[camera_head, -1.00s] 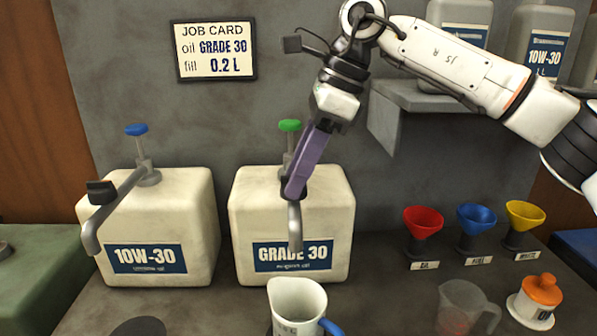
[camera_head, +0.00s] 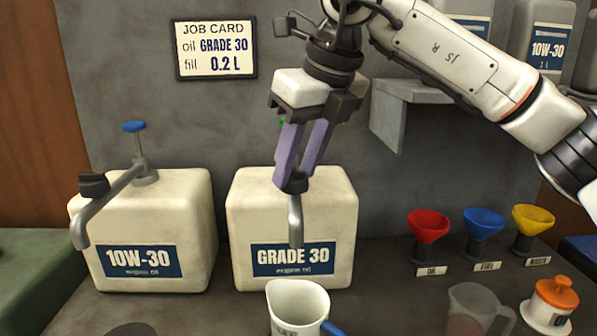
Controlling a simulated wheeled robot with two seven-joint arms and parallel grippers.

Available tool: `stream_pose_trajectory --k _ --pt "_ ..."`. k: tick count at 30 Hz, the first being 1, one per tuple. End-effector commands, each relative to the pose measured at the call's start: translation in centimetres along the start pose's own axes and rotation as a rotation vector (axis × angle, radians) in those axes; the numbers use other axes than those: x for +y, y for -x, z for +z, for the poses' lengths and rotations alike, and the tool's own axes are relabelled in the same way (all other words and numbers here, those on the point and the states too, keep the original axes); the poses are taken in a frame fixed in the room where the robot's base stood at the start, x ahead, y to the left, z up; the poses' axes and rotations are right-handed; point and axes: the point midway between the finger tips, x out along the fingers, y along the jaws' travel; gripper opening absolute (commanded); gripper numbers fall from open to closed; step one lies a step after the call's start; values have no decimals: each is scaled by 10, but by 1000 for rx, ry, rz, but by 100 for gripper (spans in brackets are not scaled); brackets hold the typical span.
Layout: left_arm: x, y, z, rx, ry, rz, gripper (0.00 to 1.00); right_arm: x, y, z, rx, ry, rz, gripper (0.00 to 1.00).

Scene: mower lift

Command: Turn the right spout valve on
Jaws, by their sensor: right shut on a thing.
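The right container (camera_head: 250,215) is cream-coloured, labelled GRADE 30, and stands on the counter. Its grey spout (camera_head: 295,222) points down over a white jug. My right gripper (camera_head: 291,180) comes from above, its purple fingers shut on the dark valve handle (camera_head: 292,182) at the top of the spout. The fingers cover part of the handle, and the green pump knob (camera_head: 282,121) is mostly hidden behind the gripper. My left gripper is not in view.
A 10W-30 container (camera_head: 150,220) with a blue knob and its own spout stands to the left. The white jug (camera_head: 297,305) is below the spout. Red, blue and yellow funnels (camera_head: 484,224), a clear jug (camera_head: 475,308) and an orange-capped container (camera_head: 553,300) stand at right. A shelf (camera_head: 400,120) is behind my arm.

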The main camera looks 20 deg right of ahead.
Motion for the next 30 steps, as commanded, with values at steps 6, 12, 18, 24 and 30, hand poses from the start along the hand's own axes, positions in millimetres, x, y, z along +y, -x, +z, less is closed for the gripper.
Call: stream_pose_trajectory --k 6,12,18,24,30 --pt "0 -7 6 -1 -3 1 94 2 -1 0 -2 -189 -79 12" --pt "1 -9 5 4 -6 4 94 4 -1 1 -1 -354 -148 12" --pt "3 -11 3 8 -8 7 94 4 0 1 -1 -487 -202 12" --pt "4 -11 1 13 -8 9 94 5 0 2 0 -577 -238 12" --pt "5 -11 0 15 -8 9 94 5 0 2 1 -624 -258 12"
